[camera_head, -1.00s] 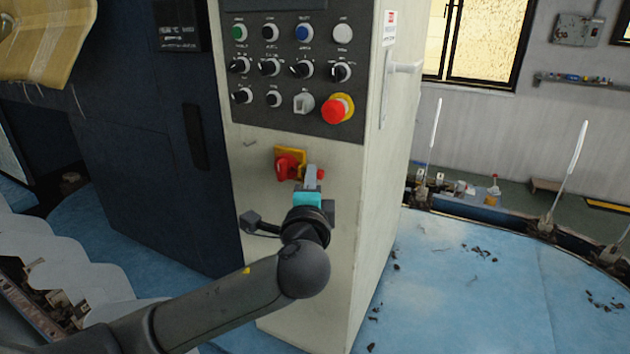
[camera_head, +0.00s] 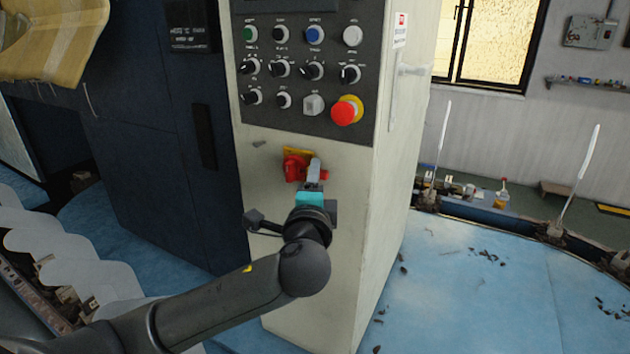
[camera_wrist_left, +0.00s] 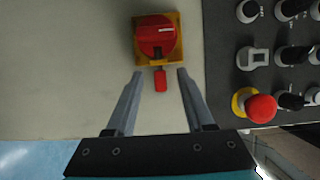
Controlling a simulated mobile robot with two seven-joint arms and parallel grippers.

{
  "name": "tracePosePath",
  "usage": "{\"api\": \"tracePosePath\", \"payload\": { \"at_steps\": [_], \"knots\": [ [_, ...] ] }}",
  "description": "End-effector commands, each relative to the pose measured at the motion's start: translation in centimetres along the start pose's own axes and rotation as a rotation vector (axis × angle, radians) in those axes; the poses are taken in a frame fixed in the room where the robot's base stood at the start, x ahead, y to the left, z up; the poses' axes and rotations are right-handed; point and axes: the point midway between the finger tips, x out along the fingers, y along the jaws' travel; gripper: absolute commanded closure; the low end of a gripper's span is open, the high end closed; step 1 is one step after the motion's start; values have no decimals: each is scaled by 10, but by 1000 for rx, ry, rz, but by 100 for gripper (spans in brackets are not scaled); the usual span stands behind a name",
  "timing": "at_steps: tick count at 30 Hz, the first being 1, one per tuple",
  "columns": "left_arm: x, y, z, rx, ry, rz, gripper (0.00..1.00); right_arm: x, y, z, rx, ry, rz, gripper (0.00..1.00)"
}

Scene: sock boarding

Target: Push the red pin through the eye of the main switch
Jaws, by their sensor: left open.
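The main switch (camera_head: 296,167) is a red rotary knob on a yellow plate on the cabinet's pale front. It also shows at the top of the left wrist view (camera_wrist_left: 155,37). The red pin (camera_wrist_left: 160,80) sticks out from the switch's edge towards my gripper in the wrist view. It shows to the right of the fingers in the head view (camera_head: 324,175). I cannot tell how far it sits in the eye. My left gripper (camera_wrist_left: 155,75) is open, its fingers apart on either side of the pin, apparently not touching it. My right gripper is out of view.
A control panel (camera_head: 290,120) with several knobs and a red emergency stop button (camera_head: 346,110) lies just above the switch. The dark cabinet door (camera_head: 150,160) is at the left. Blue floor (camera_head: 460,290) lies open at the right.

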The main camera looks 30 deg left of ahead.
Motion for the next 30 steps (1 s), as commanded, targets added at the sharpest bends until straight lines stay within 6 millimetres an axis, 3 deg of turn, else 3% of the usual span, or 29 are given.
{"api": "tracePosePath", "payload": {
  "at_steps": [8,21,30],
  "knots": [
    [-15,1,-1,-2,3,2,47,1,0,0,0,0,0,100],
    [-104,2,0,-5,3,5,47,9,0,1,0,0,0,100],
    [-138,-2,0,1,0,5,47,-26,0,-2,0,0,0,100]
  ]
}}
